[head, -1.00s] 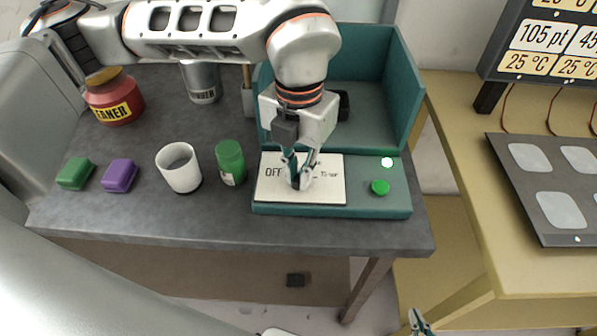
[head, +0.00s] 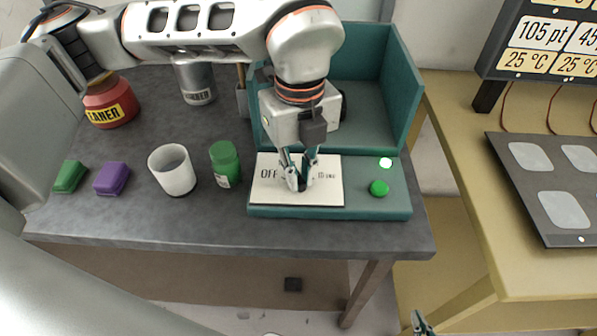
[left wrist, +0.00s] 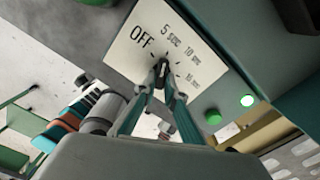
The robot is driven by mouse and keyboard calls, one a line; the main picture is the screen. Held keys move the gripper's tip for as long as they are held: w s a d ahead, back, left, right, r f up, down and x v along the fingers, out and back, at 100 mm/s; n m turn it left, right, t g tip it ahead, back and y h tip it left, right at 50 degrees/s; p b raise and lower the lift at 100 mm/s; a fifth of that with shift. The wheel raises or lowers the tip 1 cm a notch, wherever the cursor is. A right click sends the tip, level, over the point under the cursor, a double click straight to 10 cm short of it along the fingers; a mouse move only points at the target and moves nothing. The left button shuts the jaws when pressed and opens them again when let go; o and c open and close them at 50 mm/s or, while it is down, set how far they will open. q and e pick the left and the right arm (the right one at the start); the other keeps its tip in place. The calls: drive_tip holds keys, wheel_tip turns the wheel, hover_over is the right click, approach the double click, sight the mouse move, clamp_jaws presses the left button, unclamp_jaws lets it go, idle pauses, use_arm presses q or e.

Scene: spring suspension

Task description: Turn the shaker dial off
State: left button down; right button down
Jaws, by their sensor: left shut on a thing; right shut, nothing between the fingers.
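The shaker (head: 385,205) is a teal box with a white dial plate (head: 262,192) on its front ledge. The plate reads OFF at its left and, in the left wrist view, 5 sec, 10 sec and a further mark. My left gripper (head: 298,186) points down onto the plate and is shut on the dial (left wrist: 163,68), which is dark, small and mostly hidden by the fingers. A white lamp (head: 386,163) glows beside a green button (head: 379,188). My right gripper (head: 420,322) shows only at the bottom edge, low beside the table, shut and empty.
Left of the shaker on the grey table stand a green bottle (head: 225,164), a white cup (head: 173,170), purple (head: 111,179) and green (head: 69,177) blocks, a red jar (head: 110,102) and a metal can (head: 195,82). A yellow bench (head: 470,220) stands at right.

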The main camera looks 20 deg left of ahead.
use_arm(q)
drive_tip(key=n, duration=0.3)
drive_tip(key=shift+w+d+r+n, duration=0.1)
drive_tip(key=shift+w+r+n, duration=0.1)
drive_tip(key=shift+w+n, duration=0.2)
drive_tip(key=shift+n, duration=1.9)
drive_tip(key=c, duration=2.1)
unclamp_jaws()
drive_tip(key=shift+f, duration=0.1)
wheel_tip(320, 180, up, 12)
